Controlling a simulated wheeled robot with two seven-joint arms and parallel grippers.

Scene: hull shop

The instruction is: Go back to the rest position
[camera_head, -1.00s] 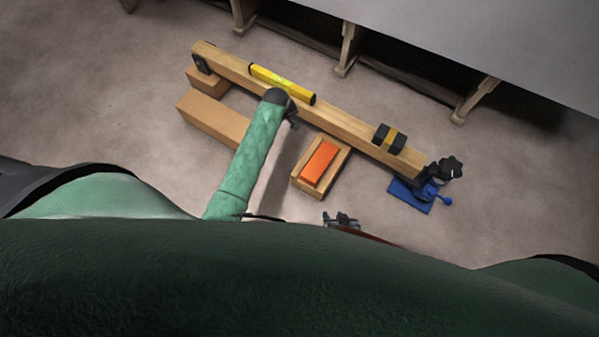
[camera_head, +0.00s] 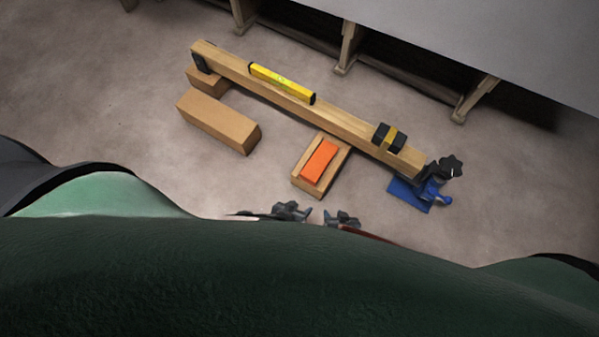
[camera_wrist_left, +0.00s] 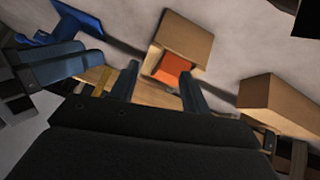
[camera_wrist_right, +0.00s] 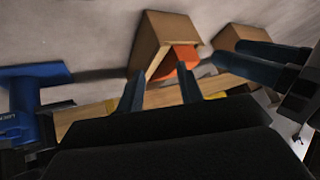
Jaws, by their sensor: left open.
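My left gripper (camera_head: 292,211) and right gripper (camera_head: 342,219) sit close together just beyond my body's front edge in the head view, apart from every object. In the left wrist view my left gripper (camera_wrist_left: 160,82) has its two fingers spread with nothing between them. In the right wrist view my right gripper (camera_wrist_right: 162,88) also has spread, empty fingers. Each wrist view also shows part of the opposite gripper at its side. My arms are mostly hidden by my body in the head view.
Ahead lies a long wooden beam (camera_head: 345,123) bearing a yellow level (camera_head: 282,83) and a black-and-yellow block (camera_head: 389,138). Nearby are a wooden block (camera_head: 218,122), an orange piece (camera_head: 319,162) in a wooden holder (camera_head: 307,187), and a blue clamp (camera_head: 410,195).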

